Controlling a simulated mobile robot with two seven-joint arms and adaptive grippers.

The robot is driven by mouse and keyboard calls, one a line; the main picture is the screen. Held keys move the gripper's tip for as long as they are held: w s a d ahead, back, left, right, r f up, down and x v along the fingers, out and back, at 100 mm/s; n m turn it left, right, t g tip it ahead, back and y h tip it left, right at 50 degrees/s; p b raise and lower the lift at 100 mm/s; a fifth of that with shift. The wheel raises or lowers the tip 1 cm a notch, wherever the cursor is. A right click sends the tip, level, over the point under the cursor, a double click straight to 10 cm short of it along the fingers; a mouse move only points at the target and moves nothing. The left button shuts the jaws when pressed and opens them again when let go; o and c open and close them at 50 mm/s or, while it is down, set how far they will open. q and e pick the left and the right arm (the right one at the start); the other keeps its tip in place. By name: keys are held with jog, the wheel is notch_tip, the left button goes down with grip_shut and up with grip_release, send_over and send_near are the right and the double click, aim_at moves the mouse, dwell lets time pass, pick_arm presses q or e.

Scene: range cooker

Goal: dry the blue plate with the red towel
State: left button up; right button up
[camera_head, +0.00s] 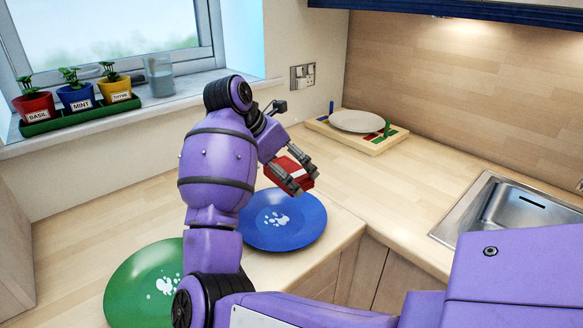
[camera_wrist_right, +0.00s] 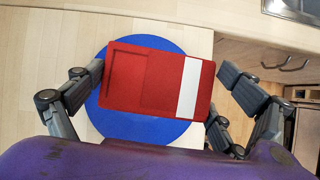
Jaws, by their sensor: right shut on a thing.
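The blue plate (camera_head: 283,222) lies on the wooden counter near its front corner, with white wet-looking spots on it. My right gripper (camera_head: 299,183) is shut on the folded red towel (camera_head: 290,171), which has a white stripe. The towel is held over the far part of the blue plate. In the right wrist view the towel (camera_wrist_right: 158,80) spans between the fingers and covers most of the blue plate (camera_wrist_right: 135,127); whether it touches the plate I cannot tell. My left gripper is not in view.
A green plate (camera_head: 130,285) with white spots lies at the front left, partly behind my arm. A white plate (camera_head: 357,121) sits on a wooden rack (camera_head: 349,138) at the back. A sink (camera_head: 510,205) is at right. Potted herbs (camera_head: 79,101) stand on the sill.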

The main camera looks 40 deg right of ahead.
jog(key=shift+w+a+f+m, duration=0.15)
jog(key=shift+w+a+f, duration=0.1)
jog(key=shift+w+a, duration=0.25)
jog(key=shift+w+a+f+m, duration=0.15)
jog(key=shift+w+a+f, duration=0.15)
jog(key=shift+a, duration=0.25)
jog(key=shift+g, duration=0.3)
jog(key=shift+d+f, duration=0.1)
jog(key=shift+d, duration=0.15)
jog(key=shift+d+f, duration=0.15)
jog(key=shift+f, duration=0.1)
jog(key=shift+s+f+b, duration=0.1)
jog(key=shift+f+b, duration=0.2)
jog(key=shift+f, duration=0.45)
notch_tip(320, 180, down, 8)
jog(key=b, duration=0.4)
jog(key=shift+r, duration=0.15)
jog(key=shift+f, duration=0.25)
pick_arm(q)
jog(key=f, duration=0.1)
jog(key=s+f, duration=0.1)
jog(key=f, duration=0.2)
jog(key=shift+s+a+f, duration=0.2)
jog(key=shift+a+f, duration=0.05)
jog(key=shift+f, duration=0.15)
